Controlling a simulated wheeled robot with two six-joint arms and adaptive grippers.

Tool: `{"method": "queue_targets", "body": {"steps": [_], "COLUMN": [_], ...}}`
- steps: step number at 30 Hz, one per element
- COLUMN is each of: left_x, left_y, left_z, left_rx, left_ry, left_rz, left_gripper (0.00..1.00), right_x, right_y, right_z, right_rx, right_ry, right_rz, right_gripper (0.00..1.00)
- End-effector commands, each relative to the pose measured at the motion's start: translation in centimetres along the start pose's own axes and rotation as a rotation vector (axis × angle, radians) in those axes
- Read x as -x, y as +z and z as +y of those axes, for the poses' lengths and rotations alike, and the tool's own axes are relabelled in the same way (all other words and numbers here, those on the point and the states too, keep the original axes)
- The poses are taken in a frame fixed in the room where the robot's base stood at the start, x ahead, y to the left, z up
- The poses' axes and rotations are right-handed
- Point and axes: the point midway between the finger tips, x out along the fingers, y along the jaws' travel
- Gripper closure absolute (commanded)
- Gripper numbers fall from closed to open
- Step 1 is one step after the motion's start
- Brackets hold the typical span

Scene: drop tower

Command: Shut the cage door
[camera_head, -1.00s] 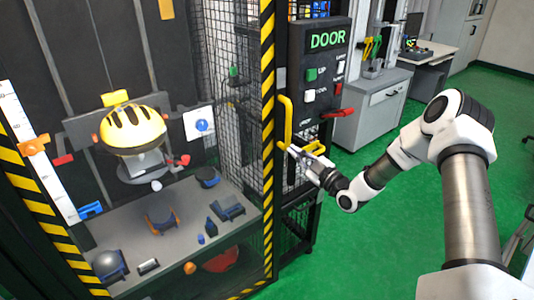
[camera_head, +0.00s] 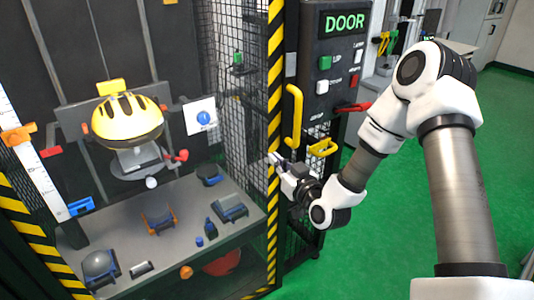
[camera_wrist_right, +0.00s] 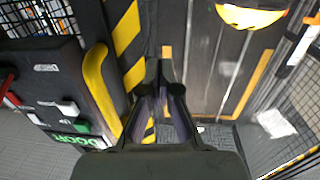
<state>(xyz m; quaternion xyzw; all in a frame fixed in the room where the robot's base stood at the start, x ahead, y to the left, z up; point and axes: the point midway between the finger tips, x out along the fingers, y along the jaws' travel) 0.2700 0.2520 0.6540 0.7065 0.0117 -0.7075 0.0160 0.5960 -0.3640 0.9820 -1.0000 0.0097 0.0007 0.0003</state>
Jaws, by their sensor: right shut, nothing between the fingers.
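The cage (camera_head: 273,215) has a black-and-yellow striped post at its right front corner. A yellow vertical bar handle (camera_head: 295,117) stands just right of this post, and it also shows at the left in the right wrist view (camera_wrist_right: 97,92). I cannot tell for sure which panel is the door; no panel is clearly seen across the cage front. My right gripper (camera_head: 274,158) is shut and empty, below and left of the handle, in front of the striped post. In the right wrist view its fingertips (camera_wrist_right: 166,72) are right of the handle, apart from it. My left gripper is out of view.
A control box (camera_head: 338,65) marked DOOR, with buttons and a red lever (camera_head: 353,107), stands right of the handle. A yellow latch-like piece (camera_head: 322,147) is below it. Inside the cage a yellow helmet (camera_head: 127,122) sits above a grey table with several small items. Green floor lies right.

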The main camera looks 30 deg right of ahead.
Motion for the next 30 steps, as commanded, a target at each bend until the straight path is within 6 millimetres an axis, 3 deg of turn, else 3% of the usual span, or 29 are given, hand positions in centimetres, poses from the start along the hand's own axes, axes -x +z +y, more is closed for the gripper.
{"method": "queue_targets", "body": {"steps": [3, 7, 22, 30], "left_x": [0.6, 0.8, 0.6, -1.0], "left_y": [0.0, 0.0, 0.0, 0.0], "left_z": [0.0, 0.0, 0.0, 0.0], "left_rx": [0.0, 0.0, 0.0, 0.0], "left_ry": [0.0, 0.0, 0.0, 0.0], "left_rz": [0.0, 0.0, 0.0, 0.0], "left_gripper": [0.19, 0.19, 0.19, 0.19], "right_x": [-2.4, -4.1, -5.3, -10.8], "right_y": [-0.2, -0.1, 0.2, 0.4], "right_z": [-0.1, 0.0, 0.0, -0.1], "right_rx": [0.004, 0.002, -0.001, -0.003], "right_ry": [-0.002, 0.0, -0.008, -0.096], "right_rz": [0.001, 0.0, 0.001, 0.008], "right_gripper": [1.0, 1.0, 1.0, 1.0]}}
